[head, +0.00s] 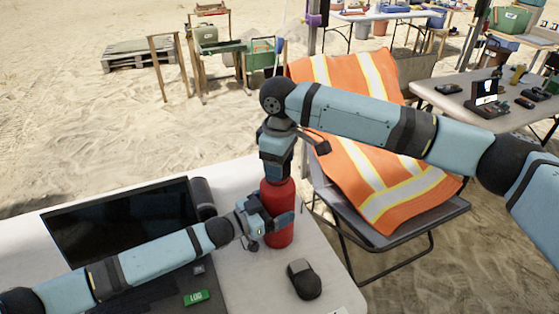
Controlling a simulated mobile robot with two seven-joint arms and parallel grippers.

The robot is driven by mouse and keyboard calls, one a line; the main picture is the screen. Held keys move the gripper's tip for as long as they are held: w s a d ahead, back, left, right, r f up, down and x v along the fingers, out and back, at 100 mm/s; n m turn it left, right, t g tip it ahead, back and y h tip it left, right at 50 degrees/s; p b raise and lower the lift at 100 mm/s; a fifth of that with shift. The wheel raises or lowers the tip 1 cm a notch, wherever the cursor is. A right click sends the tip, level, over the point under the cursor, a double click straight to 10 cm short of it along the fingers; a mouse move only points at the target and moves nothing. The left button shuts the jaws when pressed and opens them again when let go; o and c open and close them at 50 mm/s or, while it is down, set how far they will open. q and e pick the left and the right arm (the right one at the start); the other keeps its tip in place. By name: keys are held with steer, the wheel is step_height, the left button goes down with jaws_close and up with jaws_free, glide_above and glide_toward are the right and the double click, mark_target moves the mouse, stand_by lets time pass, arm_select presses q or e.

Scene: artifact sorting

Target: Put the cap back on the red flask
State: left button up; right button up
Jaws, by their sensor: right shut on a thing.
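The red flask (279,236) stands upright near the right edge of the white table. My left gripper (268,219) is at the flask's side, with a finger across its front; whether its jaws press on the flask is not clear. My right gripper (277,178) points down right over the top of the flask and is shut. The cap is hidden by the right gripper's fingers at the flask's mouth, so I cannot tell whether it touches the flask.
A black mouse (304,279) and a green tag (196,297) lie near the front. A chair with an orange vest (372,170) stands close behind on the right.

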steer(key=shift+f, duration=0.3)
